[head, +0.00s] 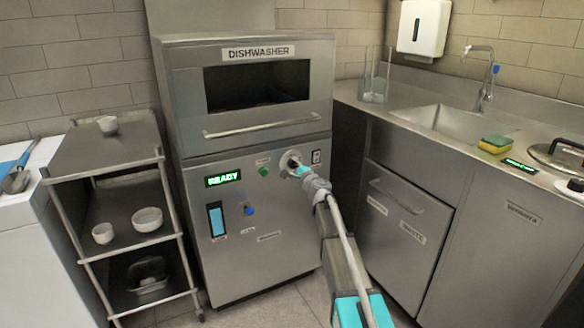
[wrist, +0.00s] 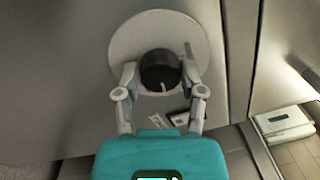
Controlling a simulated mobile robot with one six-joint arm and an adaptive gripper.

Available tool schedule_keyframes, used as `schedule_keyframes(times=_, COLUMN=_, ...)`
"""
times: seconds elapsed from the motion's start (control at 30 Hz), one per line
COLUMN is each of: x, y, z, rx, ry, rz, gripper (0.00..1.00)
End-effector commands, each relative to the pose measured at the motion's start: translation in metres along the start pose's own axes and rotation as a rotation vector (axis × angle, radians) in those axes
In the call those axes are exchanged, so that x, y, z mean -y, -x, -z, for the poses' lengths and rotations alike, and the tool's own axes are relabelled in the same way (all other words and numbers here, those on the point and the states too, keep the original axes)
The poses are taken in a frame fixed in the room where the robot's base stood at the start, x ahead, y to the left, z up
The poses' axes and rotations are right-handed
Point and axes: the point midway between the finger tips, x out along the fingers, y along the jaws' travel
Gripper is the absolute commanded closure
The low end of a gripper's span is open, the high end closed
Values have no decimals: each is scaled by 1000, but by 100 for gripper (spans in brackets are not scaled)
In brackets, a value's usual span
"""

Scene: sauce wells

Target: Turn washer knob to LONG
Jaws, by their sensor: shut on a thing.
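The dishwasher (head: 195,240) is a steel unit with a green READY display (head: 223,179) on its lower panel. Its knob (wrist: 160,70) is black and round with a pale pointer line, set on a light round dial plate (wrist: 126,46) in the wrist view. My gripper (wrist: 160,84) is shut on the knob, with one finger on each side. The pointer line points down toward the gripper in the wrist view. In the head view my gripper (head: 296,170) covers most of the knob. The dial's lettering is too small to read, and the LONG mark cannot be made out.
A green button (head: 264,171), a blue button (head: 250,210) and a small switch (head: 316,157) sit near the knob. The door handle (head: 262,126) runs above the panel. A metal cart (head: 108,150) with bowls stands at left. A sink counter (head: 400,105) stands at right.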

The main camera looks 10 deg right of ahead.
Motion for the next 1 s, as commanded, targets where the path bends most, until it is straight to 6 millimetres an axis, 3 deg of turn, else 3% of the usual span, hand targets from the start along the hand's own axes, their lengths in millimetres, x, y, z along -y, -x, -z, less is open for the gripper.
schedule_keyframes(times=0.6, x=1, y=2, z=-2, rx=-28, ry=-555, rz=3, gripper=96)
schedule_keyframes(times=1.0, x=1, y=3, z=-2, rx=-36, ry=-727, rz=4, gripper=96)
